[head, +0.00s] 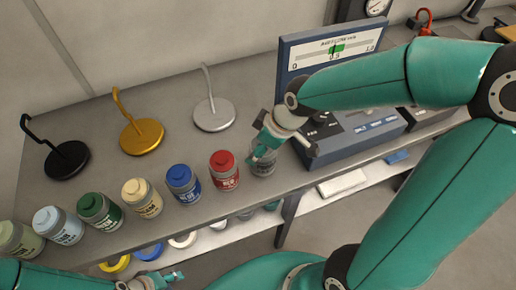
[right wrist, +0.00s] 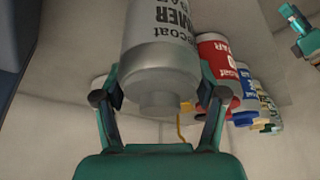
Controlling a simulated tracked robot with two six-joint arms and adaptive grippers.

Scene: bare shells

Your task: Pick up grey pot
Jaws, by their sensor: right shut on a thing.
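The grey pot (head: 263,163) is at the right end of the row of paint pots, near the bench's front edge. My right gripper (head: 262,145) comes down over it from above and hides its top. In the right wrist view the grey pot (right wrist: 160,70), labelled as primer, sits between the two fingers of my right gripper (right wrist: 160,90), which is shut on it. I cannot tell whether its base touches the bench. My left gripper (head: 172,278) is low in front of the bench, away from the pots. Its jaw opening is unclear.
The red pot (head: 224,170) stands close left of the grey pot, then blue (head: 183,184), cream (head: 142,197), green (head: 99,210) and others. Black (head: 67,158), gold (head: 142,136) and silver (head: 214,113) stands are behind. A blue gauge unit (head: 345,135) is right of the grey pot.

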